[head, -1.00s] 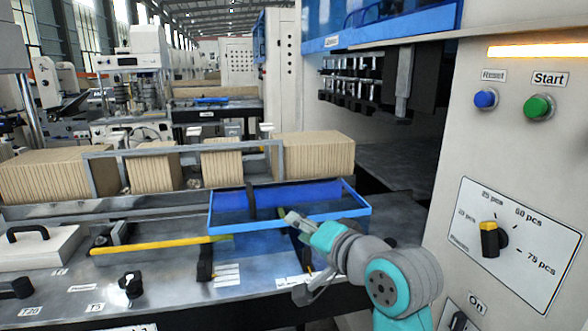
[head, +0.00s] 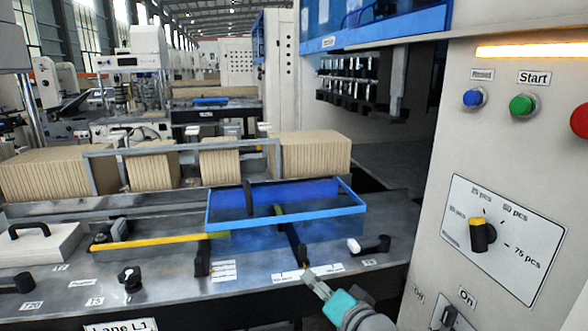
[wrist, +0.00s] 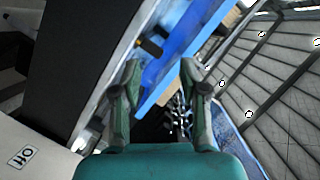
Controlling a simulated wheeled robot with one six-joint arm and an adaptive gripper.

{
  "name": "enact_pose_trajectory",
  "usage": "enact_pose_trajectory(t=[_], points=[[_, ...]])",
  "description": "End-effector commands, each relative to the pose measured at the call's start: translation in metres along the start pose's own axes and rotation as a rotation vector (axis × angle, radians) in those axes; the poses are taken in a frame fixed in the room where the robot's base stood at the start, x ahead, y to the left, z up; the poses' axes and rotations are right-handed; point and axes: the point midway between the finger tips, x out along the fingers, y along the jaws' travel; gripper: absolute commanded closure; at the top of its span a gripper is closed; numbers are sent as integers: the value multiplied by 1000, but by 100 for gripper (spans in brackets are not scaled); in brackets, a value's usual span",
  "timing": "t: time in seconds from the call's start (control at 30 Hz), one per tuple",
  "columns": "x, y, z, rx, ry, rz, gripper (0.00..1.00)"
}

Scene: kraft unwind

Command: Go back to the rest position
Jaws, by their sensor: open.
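My gripper shows in the wrist view (wrist: 158,100) with its two fingers apart and nothing between them. In the head view only part of my wrist and gripper (head: 318,285) shows at the bottom, in front of the machine table's front edge. The blue tray-like guard (head: 285,222) lies beyond it on the table, apart from it. A black lever with a white end (head: 370,246) sits on the table to the right of my gripper.
The control panel at right has a blue Reset button (head: 474,97), a green Start button (head: 521,105), a red button (head: 581,121) and a yellow-marked dial (head: 482,235). Stacks of brown cardboard (head: 310,157) stand behind the guard. A yellow bar (head: 150,242) lies at left.

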Motion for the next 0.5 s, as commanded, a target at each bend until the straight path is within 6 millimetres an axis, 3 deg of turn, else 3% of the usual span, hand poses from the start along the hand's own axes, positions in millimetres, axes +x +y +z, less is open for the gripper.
enact_pose_trajectory(t=[0.03,0.2,0.5], points=[[-5,19,12,-4,6,17,57],[-24,70,42,-47,50,58,57],[-78,145,95,-146,115,140,57]])
